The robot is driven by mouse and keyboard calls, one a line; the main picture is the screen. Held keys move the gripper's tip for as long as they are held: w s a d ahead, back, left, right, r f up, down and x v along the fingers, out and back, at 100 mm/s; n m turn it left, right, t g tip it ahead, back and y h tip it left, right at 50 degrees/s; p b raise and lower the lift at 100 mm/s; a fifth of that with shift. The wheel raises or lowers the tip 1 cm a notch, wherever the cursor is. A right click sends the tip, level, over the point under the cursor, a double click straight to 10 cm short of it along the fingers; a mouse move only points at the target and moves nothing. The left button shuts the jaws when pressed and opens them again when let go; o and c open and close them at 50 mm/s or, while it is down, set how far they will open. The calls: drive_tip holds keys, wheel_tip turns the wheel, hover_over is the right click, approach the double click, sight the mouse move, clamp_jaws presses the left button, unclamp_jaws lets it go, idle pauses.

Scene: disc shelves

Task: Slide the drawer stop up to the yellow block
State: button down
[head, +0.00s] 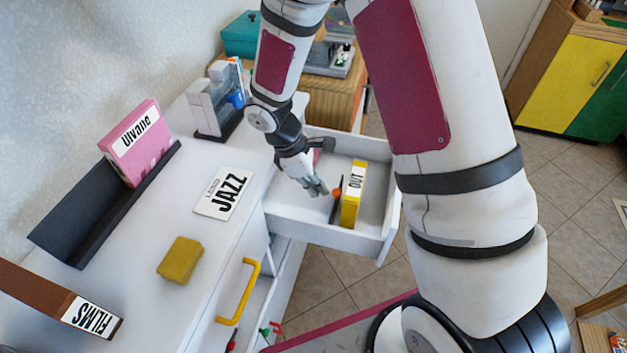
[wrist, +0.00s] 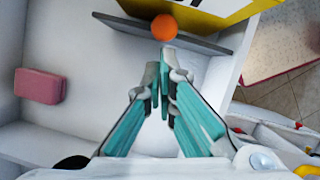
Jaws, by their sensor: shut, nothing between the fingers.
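The yellow block (head: 351,196) stands upright in the open white drawer, with a white label reading OUT. It shows at the top edge of the wrist view (wrist: 222,8). The drawer stop, a thin dark plate (head: 334,212), stands just left of the block. An orange ball (wrist: 164,27) sits on its near side in the wrist view. A narrow gap seems to lie between plate and block; I cannot tell its exact width. My gripper (wrist: 160,78) is shut and empty inside the drawer, on the ball's side of the plate, its tips a little short of the ball.
A pink block (wrist: 40,86) lies in the drawer by its wall. The drawer's white walls (head: 385,225) surround my gripper. On the worktop are a JAZZ card (head: 223,193), a mustard sponge-like block (head: 180,260) and a pink Ulvano case (head: 135,143) in a dark rack.

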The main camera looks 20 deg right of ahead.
drive_tip(key=shift+s+d, duration=0.35)
drive_tip(key=shift+d, duration=0.3)
drive_tip(key=shift+r, duration=0.1)
